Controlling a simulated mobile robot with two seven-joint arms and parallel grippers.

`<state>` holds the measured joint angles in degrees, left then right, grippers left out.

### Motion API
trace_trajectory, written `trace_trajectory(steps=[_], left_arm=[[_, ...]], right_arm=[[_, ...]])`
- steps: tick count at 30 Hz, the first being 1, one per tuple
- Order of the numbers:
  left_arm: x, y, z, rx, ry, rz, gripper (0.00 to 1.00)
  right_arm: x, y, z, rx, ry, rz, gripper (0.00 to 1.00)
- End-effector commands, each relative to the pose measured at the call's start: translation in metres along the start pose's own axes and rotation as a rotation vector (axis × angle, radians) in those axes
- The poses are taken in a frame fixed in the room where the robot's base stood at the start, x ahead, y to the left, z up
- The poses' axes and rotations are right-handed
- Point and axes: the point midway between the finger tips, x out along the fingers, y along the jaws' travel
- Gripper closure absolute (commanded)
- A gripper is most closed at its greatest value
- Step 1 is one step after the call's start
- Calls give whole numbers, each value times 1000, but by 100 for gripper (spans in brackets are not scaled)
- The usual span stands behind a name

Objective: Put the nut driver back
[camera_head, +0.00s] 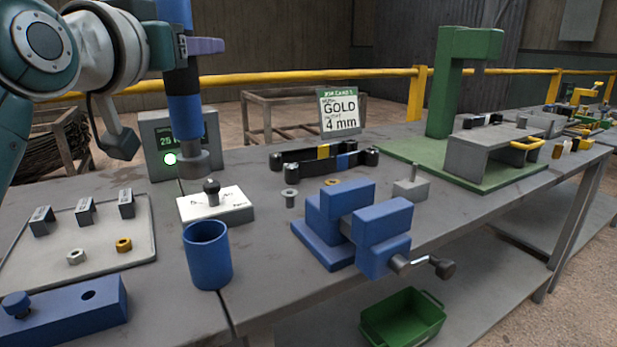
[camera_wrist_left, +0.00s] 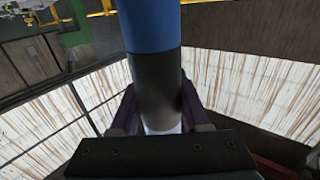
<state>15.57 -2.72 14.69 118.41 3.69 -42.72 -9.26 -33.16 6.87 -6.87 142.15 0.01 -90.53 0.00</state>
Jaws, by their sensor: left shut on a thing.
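The nut driver (camera_head: 184,115), with a blue and black shaft and a grey socket end, hangs upright from my left gripper (camera_head: 188,46). The left gripper is shut around its dark upper part; its fingers also clasp the driver in the left wrist view (camera_wrist_left: 157,80). The socket end is in the air above and slightly behind a white-topped block (camera_head: 232,205) with a dark round-headed pin. An open blue cup (camera_head: 208,258) stands on the bench in front of that block. Its inner bottom is hidden. My right gripper is not in view.
A pale tray (camera_head: 140,252) with small blocks and nuts and a blue block with a hole (camera_head: 70,312) lie at left. A blue vise (camera_head: 330,240) stands right of the cup. A sign (camera_head: 340,108) reads GOLD 4 mm.

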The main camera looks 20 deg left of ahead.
Motion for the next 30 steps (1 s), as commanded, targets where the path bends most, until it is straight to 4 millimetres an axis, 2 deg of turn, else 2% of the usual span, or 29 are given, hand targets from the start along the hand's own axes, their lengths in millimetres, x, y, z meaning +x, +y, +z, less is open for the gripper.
trace_trajectory(steps=[1, 6, 12, 19, 25, 30], left_arm=[[0, 0, 19, 0, -2, 0, 100], [-1, 0, 65, 0, -1, 0, 100], [-1, 0, 106, 0, 5, 0, 100], [-1, 0, 124, 0, 6, 0, 100], [-1, 0, 155, 0, 4, 0, 100], [-1, 0, 162, 0, 8, 0, 100]], right_arm=[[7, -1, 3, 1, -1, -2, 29], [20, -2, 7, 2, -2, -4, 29], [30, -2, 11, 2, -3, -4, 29], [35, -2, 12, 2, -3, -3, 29], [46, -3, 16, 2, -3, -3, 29], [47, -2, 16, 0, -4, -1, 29]])
